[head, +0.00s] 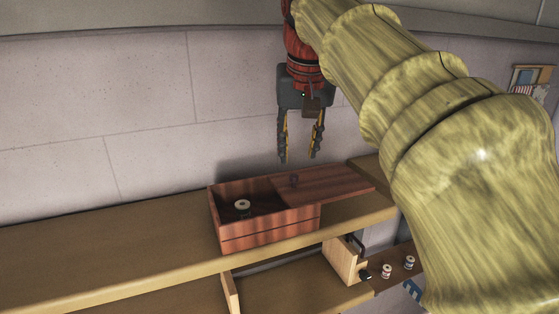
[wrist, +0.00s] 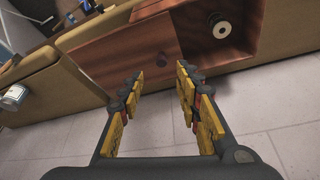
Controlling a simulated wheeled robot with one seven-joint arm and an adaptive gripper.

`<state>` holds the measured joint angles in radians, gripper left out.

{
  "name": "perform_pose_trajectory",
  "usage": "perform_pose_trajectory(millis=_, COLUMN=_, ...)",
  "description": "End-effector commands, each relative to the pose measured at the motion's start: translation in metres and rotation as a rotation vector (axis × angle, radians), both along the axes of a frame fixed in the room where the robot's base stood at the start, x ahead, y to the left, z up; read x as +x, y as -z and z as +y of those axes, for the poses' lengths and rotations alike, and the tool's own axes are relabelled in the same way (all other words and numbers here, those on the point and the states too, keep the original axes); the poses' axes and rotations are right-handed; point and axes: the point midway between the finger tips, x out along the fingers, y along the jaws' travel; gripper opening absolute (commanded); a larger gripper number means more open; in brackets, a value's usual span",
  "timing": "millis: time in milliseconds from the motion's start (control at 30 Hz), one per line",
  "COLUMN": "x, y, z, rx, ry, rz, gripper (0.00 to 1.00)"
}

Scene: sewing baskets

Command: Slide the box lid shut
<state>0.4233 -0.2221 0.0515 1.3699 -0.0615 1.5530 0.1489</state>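The wooden box (head: 262,231) stands on the shelf against the wall, with its left part open. Its reddish-brown lid (head: 335,184) is slid to the right and sticks out past the box's right end.
The wooden shelf (head: 110,236) is clear to the left of the box. Below it, a lower surface holds two spools, one of them here (head: 386,271), beside a wooden divider (head: 345,262). The wall (head: 90,110) stands close behind the box.

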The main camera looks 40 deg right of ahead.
Motion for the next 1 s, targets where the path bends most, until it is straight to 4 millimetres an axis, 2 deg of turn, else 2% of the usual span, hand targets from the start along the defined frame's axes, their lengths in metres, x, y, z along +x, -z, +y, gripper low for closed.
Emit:
perform_pose_trajectory(millis=167, x=0.002, y=0.007, z=-0.002, rx=0.002, ry=0.002, rz=0.003, gripper=0.34)
perform_pose_trajectory(millis=600, x=0.021, y=0.062, z=-0.014, rx=0.002, ry=0.001, rz=0.002, gripper=0.34)
perform_pose_trajectory(millis=767, x=0.024, y=0.07, z=-0.016, rx=0.001, ry=0.002, rz=0.0, gripper=0.34)
perform_pose_trajectory(millis=1000, x=0.024, y=0.072, z=-0.016, rx=0.001, ry=0.001, rz=0.001, gripper=0.34)
